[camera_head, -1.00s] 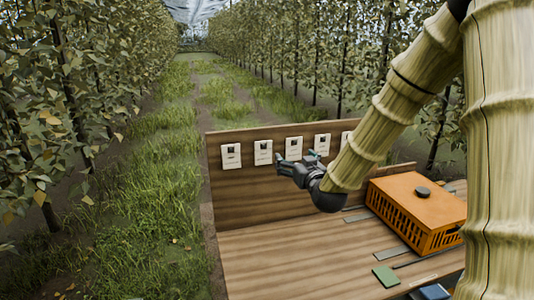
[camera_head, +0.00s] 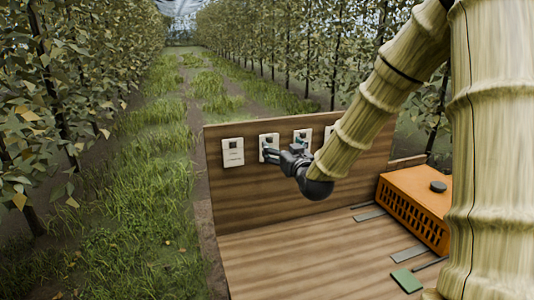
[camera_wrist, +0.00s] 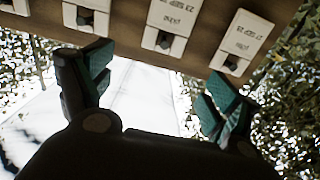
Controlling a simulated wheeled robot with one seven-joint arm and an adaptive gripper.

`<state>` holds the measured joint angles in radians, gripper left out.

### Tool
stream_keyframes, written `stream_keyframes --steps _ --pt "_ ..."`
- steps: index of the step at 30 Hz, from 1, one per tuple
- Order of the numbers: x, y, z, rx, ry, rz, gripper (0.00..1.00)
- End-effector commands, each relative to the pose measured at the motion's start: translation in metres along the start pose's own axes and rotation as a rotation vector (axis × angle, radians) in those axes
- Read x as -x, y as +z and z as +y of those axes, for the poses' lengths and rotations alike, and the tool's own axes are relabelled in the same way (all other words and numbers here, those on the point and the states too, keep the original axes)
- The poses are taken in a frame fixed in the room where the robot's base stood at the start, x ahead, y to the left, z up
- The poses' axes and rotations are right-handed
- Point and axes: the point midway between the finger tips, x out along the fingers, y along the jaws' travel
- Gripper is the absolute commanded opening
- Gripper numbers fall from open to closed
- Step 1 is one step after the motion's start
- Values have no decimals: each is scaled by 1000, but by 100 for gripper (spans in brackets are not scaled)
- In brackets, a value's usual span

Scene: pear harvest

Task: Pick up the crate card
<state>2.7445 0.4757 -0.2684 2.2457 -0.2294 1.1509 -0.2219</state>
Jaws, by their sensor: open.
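Several white crate cards hang in a row on the upright wooden board, each with a dark square and small print. In the head view, one card (camera_head: 232,153) is clear at the far left. Another card (camera_head: 268,143) is partly behind my gripper (camera_head: 284,147), and a third card (camera_head: 302,136) is just right of it. My gripper is open and empty, close to the board. In the wrist view the cards appear upside down along the top, and one card (camera_wrist: 175,20) lies beyond the gap between my teal-padded fingers (camera_wrist: 160,92). I see no finger touching it clearly.
The board (camera_head: 235,195) rises behind a wooden deck (camera_head: 310,260). An orange crate (camera_head: 415,205) with a dark round disc on top stands at the right. A green flat piece (camera_head: 406,281) lies at the front right. Grass and tree rows surround the deck.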

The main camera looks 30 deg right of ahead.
Motion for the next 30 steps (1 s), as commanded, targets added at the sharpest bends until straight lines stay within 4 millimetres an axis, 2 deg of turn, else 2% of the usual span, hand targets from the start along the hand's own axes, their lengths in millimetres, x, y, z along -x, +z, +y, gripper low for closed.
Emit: stream_keyframes --steps 2,12,17,30 --pt "1 15 2 0 3 -1 89" --pt "2 53 7 0 8 0 89" --pt "0 56 7 0 8 0 89" --pt "-51 55 4 0 4 0 89"
